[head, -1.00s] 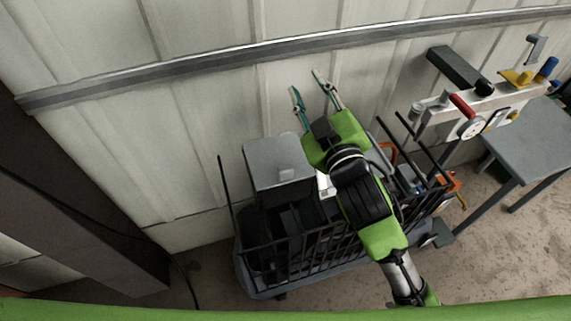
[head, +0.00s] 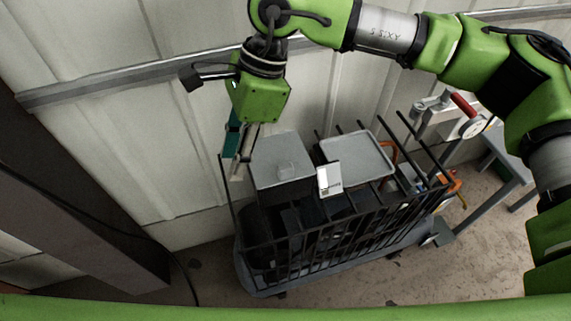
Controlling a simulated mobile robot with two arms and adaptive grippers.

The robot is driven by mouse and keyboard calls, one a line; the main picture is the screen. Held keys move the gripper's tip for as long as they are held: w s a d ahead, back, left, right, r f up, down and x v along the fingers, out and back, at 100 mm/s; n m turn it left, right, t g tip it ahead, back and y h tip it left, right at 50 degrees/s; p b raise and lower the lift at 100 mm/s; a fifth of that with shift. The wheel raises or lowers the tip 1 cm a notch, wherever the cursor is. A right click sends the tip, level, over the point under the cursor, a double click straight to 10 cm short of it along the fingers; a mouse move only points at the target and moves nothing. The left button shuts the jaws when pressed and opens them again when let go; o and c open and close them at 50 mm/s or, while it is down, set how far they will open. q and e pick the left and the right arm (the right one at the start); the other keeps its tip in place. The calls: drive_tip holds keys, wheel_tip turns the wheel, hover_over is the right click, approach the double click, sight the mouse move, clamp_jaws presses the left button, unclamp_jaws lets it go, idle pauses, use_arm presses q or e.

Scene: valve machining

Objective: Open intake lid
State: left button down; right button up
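A grey box with a flat grey lid (head: 265,175) stands at the left end of a black wire cart, and the lid looks closed. My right gripper (head: 235,168) points down just left of the lid, near the cart's left rear corner post. Its two fingers show nearly edge-on, with the tips apart and nothing between them. It appears clear of the lid, though the exact gap is hard to judge. My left gripper is not in view.
The black wire cart (head: 330,245) has upright posts around its rim. A second flat grey panel (head: 358,155) and a white label card (head: 329,180) are to the right of the lid. A ribbed wall with a metal rail stands behind. A grey table is at the right.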

sight(286, 166)
drive_tip(key=w+d+r+t+h, duration=0.2)
drive_tip(key=w+d+h, duration=0.3)
drive_tip(key=d, duration=0.4)
drive_tip(key=shift+y, duration=0.6)
drive_tip(key=f+p, duration=0.1)
drive_tip(key=f, duration=0.3)
drive_tip(key=f+p, duration=0.2)
drive_tip(key=f, duration=0.2)
drive_tip(key=w+f+p, duration=0.1)
drive_tip(key=f+p, duration=0.1)
drive_tip(key=f, duration=0.2)
drive_tip(key=shift+f, duration=0.95)
clamp_jaws()
